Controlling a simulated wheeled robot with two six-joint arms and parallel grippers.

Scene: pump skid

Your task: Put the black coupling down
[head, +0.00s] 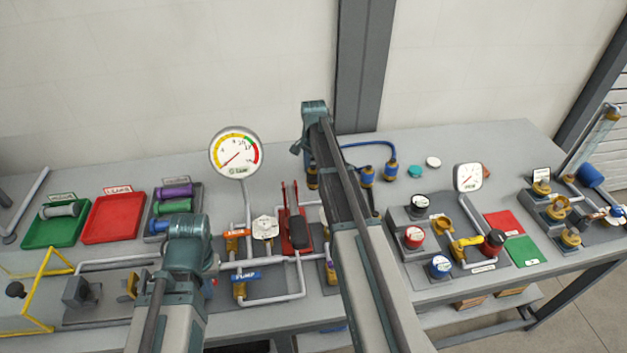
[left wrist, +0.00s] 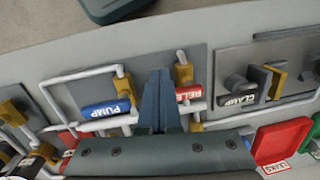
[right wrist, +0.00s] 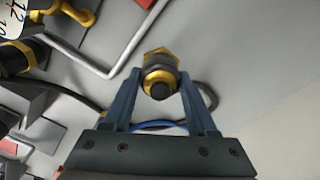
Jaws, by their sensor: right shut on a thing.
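The black coupling (right wrist: 159,88), dark with a brass hex part and brass ring, shows between the fingers of my right gripper (right wrist: 160,80) in the right wrist view. The right gripper is shut on it. In the head view my right arm reaches to the back of the bench, and its fingers and the held coupling are hidden or too small to make out. My left gripper (left wrist: 159,75) is shut and empty in the left wrist view, above the panel with the blue PUMP handle (left wrist: 105,108) and the red release handle (left wrist: 190,92).
Blue hose couplings (head: 367,176) stand beside my right forearm. A gauge (head: 235,153) rises between my arms. To the right is a grey block (head: 408,250) with several caps, beside red (head: 503,222) and green (head: 523,250) pads.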

